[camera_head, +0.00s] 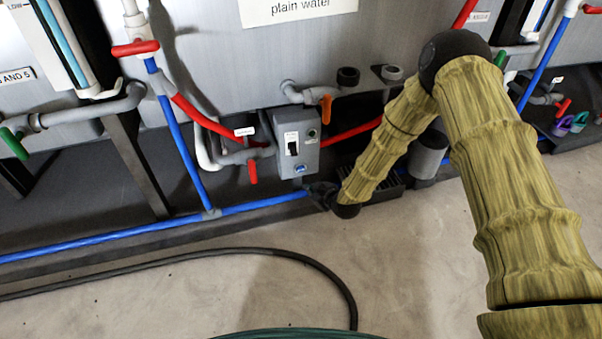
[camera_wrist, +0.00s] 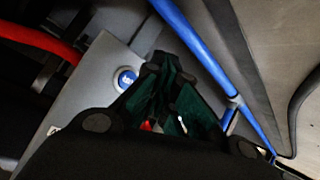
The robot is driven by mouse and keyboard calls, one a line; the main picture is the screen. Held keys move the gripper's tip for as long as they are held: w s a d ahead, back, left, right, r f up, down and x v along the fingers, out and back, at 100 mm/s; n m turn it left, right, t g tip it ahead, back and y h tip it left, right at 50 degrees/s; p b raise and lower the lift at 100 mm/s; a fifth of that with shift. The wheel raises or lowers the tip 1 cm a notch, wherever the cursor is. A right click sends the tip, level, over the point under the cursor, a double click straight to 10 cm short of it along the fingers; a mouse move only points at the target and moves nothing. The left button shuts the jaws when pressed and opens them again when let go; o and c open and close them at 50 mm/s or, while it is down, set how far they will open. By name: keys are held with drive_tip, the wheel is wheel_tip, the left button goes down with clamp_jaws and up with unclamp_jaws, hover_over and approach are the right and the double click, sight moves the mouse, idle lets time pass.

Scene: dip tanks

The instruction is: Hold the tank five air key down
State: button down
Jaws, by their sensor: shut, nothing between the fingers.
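A grey control box (camera_head: 292,150) hangs below the tank marked "plain water". It carries a dark switch, a green round part and, low on its face, a round blue button (camera_head: 300,168). No label naming tank five is readable on the box. In the wrist view the blue button (camera_wrist: 126,78) shows uncovered on the box's pale face (camera_wrist: 85,95). My gripper (camera_head: 322,193) is just below and right of the box. In the wrist view its green-padded fingers (camera_wrist: 168,62) are closed together, empty, right of the button and apart from it. Whether the fingertips touch the box cannot be told.
A blue pipe (camera_head: 110,235) runs low along the tanks, close to my gripper; a red hose (camera_head: 350,132) passes behind the box. A red-handled valve (camera_head: 253,172) sits left of the box. A black hose (camera_head: 220,252) lies on otherwise open floor.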

sight(301, 169)
drive_tip(key=shift+w+a+b, duration=0.25)
drive_tip(key=shift+w, duration=0.55)
drive_tip(key=shift+w+a+b, duration=0.3)
drive_tip(key=shift+w, duration=0.55)
drive_tip(key=shift+w+a+b, duration=0.25)
drive_tip(key=shift+w, duration=0.55)
drive_tip(key=shift+w, duration=0.15)
drive_tip(key=shift+w+a, duration=0.15)
drive_tip(key=shift+w, duration=0.15)
drive_tip(key=shift+w+a, duration=0.1)
drive_tip(key=shift+w, duration=0.3)
idle(1.6)
drive_tip(key=shift+s, duration=0.1)
drive_tip(key=shift+s+d+p, duration=0.25)
drive_tip(key=shift+s+p, duration=0.4)
drive_tip(key=shift+s, duration=0.05)
drive_tip(key=shift+s, duration=0.1)
